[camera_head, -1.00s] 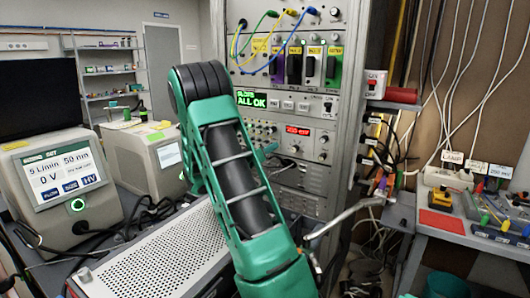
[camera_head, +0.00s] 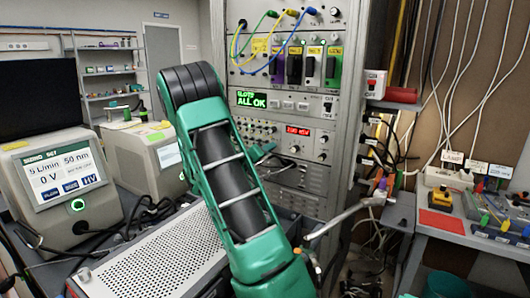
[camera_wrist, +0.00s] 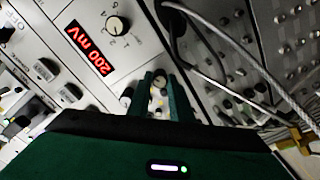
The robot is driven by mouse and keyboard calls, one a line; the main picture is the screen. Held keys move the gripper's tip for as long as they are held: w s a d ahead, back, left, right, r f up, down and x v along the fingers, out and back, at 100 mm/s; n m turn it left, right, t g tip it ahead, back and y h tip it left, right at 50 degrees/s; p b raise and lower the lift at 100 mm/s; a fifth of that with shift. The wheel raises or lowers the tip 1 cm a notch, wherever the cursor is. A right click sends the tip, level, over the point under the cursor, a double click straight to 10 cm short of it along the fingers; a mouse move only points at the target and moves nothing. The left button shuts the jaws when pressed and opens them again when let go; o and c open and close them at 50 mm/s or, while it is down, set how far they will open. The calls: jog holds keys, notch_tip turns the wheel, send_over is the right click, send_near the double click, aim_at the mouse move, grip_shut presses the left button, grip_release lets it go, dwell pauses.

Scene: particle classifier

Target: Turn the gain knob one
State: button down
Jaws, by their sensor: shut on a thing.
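My gripper (camera_wrist: 161,92) is in the wrist view, its two dark green fingers shut around a small knob (camera_wrist: 160,81) on a light panel. The fingers hide the knob's sides, and any label on it is unreadable. A larger pale knob with a dial scale (camera_wrist: 118,25) is above and to the left, apart from the fingers. My arm hides most of my gripper there.
Loose grey and black cables (camera_wrist: 235,55) run close to the right of my fingers. In the head view, patch cables (camera_head: 275,50) hang above, and a perforated metal box (camera_head: 150,255) is below my arm.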

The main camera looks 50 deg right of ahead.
jog(key=shift+w+f, duration=0.1)
jog(key=c, duration=1.6)
grip_release()
jog(key=shift+a, duration=0.1)
jog(key=a, duration=1)
jog(key=shift+s+a, duration=0.35)
